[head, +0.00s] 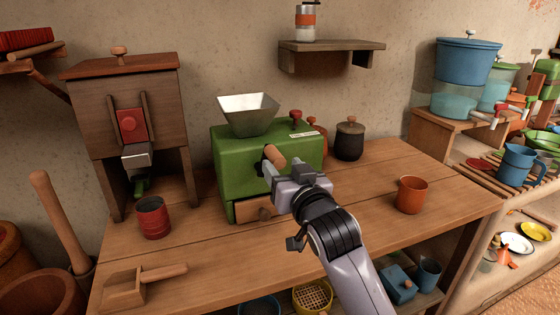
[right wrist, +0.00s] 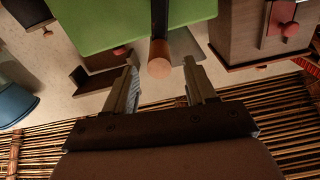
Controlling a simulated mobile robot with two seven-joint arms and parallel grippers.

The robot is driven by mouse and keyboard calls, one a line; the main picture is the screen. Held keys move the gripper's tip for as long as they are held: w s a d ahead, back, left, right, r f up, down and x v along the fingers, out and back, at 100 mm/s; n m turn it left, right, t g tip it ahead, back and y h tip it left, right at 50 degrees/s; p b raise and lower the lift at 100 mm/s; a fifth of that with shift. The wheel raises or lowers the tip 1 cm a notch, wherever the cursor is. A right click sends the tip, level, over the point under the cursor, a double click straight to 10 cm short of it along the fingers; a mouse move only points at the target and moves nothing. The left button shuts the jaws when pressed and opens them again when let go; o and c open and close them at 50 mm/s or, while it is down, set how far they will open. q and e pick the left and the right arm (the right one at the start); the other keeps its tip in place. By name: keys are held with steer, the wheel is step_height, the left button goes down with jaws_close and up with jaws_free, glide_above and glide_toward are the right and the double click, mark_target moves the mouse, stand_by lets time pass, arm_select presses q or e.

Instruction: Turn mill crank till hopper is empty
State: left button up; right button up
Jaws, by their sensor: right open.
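The green mill (head: 240,165) stands on the wooden table with a metal hopper (head: 248,112) on top. The hopper's inside looks pale and I cannot tell whether anything is in it. The crank's wooden handle (head: 275,155) sticks out at the front of the mill. My right gripper (head: 276,174) is open in front of it. In the right wrist view the round end of the handle (right wrist: 158,66) lies between the open fingers (right wrist: 161,82), apart from both. A drawer (head: 262,208) sits low in the mill, partly hidden by my gripper. My left gripper is not in view.
An orange cup (head: 411,195) stands on the right and a dark jar (head: 349,139) behind. A wooden dispenser (head: 140,100) stands at the left.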

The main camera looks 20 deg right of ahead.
steer(key=shift+w, duration=1.95)
jaws_close()
